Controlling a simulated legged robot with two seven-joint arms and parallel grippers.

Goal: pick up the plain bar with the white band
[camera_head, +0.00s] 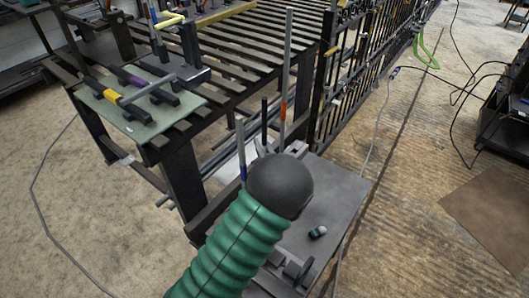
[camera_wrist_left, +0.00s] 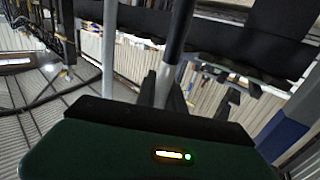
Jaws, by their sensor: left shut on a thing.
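My left gripper (camera_head: 264,147) shows just past the black ball of my wrist in the head view, its tips partly hidden. In the left wrist view the fingers of my left gripper (camera_wrist_left: 163,92) are shut on a slim upright bar (camera_wrist_left: 164,82). This bar has a pale band with a darker length above it. Its lower end is hidden behind my gripper. A tall grey bar with an orange-red band (camera_head: 284,108) stands to the right of the gripper. A shorter grey bar with a blue band (camera_head: 241,150) stands to the left. My right gripper is out of view.
A dark slatted bench (camera_head: 250,45) stands behind, with a green board (camera_head: 135,118) carrying yellow- and purple-banded pieces. A grey plate (camera_head: 340,190) lies under my arm, with a small black knob (camera_head: 318,232) on it. A dark barred gate (camera_head: 350,75) runs back on the right.

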